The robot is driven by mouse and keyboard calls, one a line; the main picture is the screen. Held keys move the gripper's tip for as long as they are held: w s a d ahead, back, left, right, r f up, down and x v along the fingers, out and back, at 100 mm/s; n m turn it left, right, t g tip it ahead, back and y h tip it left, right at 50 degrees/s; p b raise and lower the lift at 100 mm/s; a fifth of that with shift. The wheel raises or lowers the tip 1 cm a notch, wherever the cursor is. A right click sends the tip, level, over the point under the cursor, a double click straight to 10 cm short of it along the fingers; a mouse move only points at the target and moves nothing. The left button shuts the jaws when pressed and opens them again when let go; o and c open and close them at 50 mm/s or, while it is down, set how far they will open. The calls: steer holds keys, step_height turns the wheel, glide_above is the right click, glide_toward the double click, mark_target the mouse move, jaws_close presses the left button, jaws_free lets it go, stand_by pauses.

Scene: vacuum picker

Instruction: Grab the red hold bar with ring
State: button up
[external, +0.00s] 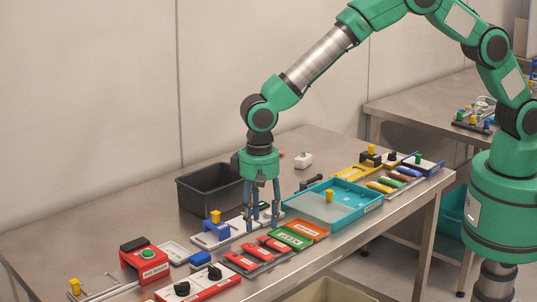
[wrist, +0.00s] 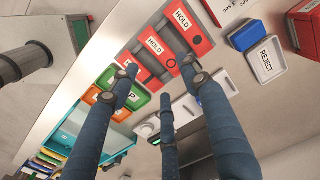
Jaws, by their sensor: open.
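Several red bars lie side by side in a grey rack on the steel table, one (external: 240,261) at the left and another (external: 276,244) at the right. In the wrist view two show HOLD labels, an upper bar (wrist: 182,22) and a middle bar (wrist: 155,45); dark round spots sit near their ends. My three-fingered gripper (external: 263,222) points down, open and empty, just behind the bars. In the wrist view its fingertips (wrist: 162,82) spread around the bars' near ends, and one finger partly hides the lowest bar.
Green (external: 291,237) and orange (external: 307,229) bars lie right of the red ones. A turquoise tray (external: 345,206) is farther right, and a black bin (external: 205,187) stands behind.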

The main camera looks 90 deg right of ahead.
mark_target(259, 249)
steer(key=shift+f, duration=1.45)
steer(key=shift+w+f, duration=0.1)
steer(key=shift+f, duration=2.5)
steer(key=shift+c, duration=0.2)
steer(key=c, duration=0.8)
